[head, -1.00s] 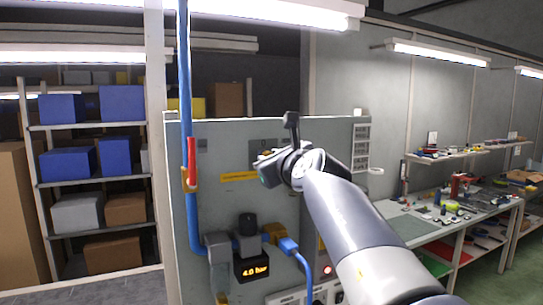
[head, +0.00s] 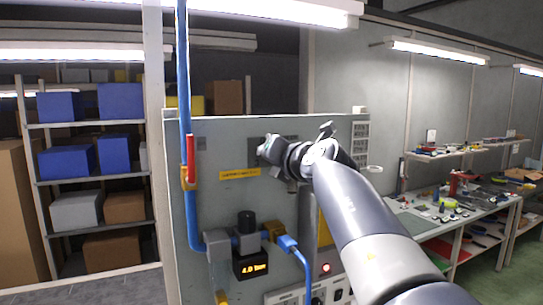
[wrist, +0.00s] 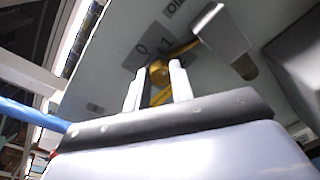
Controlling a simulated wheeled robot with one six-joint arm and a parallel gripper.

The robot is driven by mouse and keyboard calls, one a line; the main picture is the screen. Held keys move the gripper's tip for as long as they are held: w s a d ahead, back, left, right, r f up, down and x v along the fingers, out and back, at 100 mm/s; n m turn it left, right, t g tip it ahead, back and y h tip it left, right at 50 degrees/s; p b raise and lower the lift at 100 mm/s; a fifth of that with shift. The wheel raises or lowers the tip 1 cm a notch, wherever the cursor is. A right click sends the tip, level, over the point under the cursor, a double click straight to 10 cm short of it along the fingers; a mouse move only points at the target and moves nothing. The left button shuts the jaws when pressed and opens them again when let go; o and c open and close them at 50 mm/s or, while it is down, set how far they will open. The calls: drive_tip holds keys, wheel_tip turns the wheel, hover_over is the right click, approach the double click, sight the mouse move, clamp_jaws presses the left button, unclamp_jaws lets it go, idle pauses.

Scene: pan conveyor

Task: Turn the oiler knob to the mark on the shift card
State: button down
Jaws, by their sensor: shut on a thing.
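The oiler knob (wrist: 158,72) is a small brass-coloured knob, seen in the wrist view between the two pale fingers of my gripper (wrist: 158,84). The fingers are shut on it. The dark dial plate (wrist: 147,41) behind it shows the marks 0 and 1, with part of an oiler label above; the other marks are hidden or cut off. In the head view my gripper (head: 264,151) is at the panel's upper part and hides the knob. White printed sheets (head: 360,133) hang at the panel's right edge, too small to read; I cannot tell which is the shift card.
The grey panel (head: 225,215) carries a blue pipe (head: 184,110) with a red lever (head: 190,155), a regulator with a display (head: 252,267) reading 4.0 bar, and a blue hose (head: 303,262). A cluttered workbench (head: 450,225) stands at right.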

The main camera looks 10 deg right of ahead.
drive_tip(key=shift+d+f+m+y, duration=0.1)
drive_tip(key=shift+m+y, duration=0.25)
drive_tip(key=shift+m, duration=1.95)
drive_tip(key=shift+d+f+m+y, duration=0.1)
drive_tip(key=shift+m+y, duration=0.25)
drive_tip(key=shift+m, duration=1.95)
drive_tip(key=c, duration=1.2)
unclamp_jaws()
drive_tip(key=shift+s, duration=0.1)
drive_tip(key=b+v, duration=0.2)
drive_tip(key=v, duration=0.8)
drive_tip(key=shift+s, duration=0.35)
